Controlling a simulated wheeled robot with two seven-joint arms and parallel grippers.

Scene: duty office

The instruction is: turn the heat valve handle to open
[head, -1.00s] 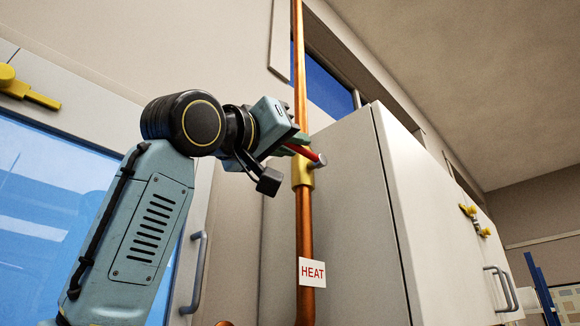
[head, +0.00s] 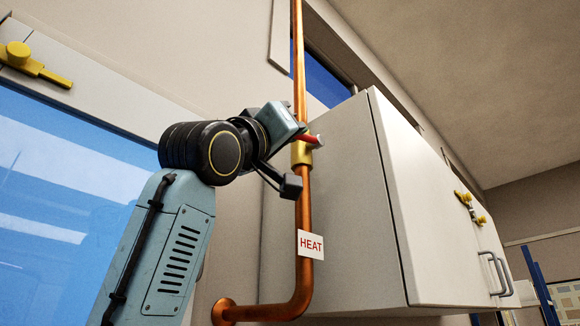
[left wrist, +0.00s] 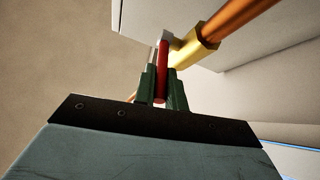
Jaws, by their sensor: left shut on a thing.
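The heat valve has a brass body (head: 302,154) on a vertical copper pipe (head: 304,205). Its red handle (head: 312,138) shows only as a short piece beside my left gripper (head: 301,131), most of it hidden behind the gripper. In the left wrist view the red handle (left wrist: 163,62) lies between the green fingers of my left gripper (left wrist: 162,92), which is shut on it. The brass body (left wrist: 196,46) is just beyond the fingertips, at the upper right. My right gripper is in neither view.
A white HEAT tag (head: 311,244) hangs on the pipe below the valve. A pale wall cabinet (head: 335,205) stands close behind and right of the pipe. A blue window (head: 70,170) with a yellow latch (head: 35,65) is at the left.

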